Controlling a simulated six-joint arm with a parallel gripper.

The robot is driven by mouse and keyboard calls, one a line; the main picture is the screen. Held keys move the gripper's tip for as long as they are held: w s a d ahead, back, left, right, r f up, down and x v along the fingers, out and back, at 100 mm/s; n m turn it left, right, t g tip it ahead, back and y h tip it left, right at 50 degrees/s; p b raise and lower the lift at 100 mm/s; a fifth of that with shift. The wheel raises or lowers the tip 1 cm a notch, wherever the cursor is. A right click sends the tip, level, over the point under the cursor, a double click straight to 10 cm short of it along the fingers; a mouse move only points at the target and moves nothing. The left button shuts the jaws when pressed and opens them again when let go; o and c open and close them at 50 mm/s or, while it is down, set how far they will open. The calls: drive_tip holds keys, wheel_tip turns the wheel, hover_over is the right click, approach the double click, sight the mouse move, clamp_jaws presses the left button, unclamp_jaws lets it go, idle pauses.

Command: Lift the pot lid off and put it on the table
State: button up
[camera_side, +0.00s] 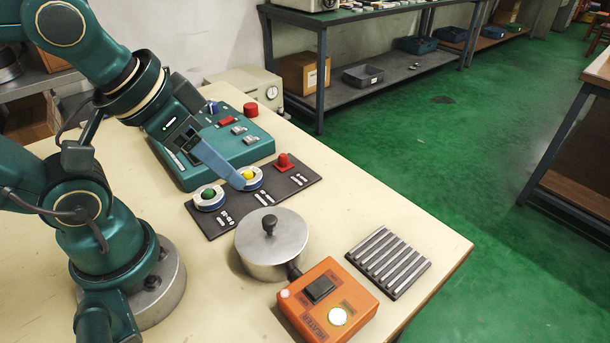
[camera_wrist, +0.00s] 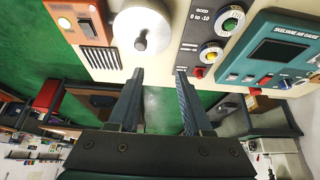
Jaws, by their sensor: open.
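The pot (camera_side: 265,263) stands on the table with its flat grey metal lid (camera_side: 285,234) on top. The lid has a dark upright knob (camera_side: 269,224). In the wrist view the lid (camera_wrist: 156,22) is at the top, with its knob (camera_wrist: 141,41) pointing toward the camera. My gripper (camera_side: 243,184) is open and empty, its fingers reaching over the dark board behind the pot, away from the knob. In the wrist view my gripper (camera_wrist: 160,73) shows two parted fingers, with the knob beyond and left of them.
An orange heater box (camera_side: 327,301) and a ribbed black pad (camera_side: 388,262) stand near the pot. A dark board (camera_side: 297,190) with ringed yellow and green balls and a red piece lies behind it. A teal gauge (camera_side: 225,150) stands further back. Bare table shows left of the pot.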

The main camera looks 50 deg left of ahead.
drive_tip(key=shift+o, duration=1.1)
drive_tip(key=m+g, duration=0.3)
drive_tip(key=g, duration=0.2)
hover_over(268, 220)
drive_tip(key=f, duration=0.2)
drive_tip(key=shift+w+a+f, duration=0.15)
drive_tip(key=shift+a+f, duration=0.05)
drive_tip(key=shift+f, duration=0.15)
drive_tip(key=shift+d+f+g, duration=0.2)
drive_tip(key=shift+f+g, duration=0.1)
drive_tip(key=shift+f, duration=2.8)
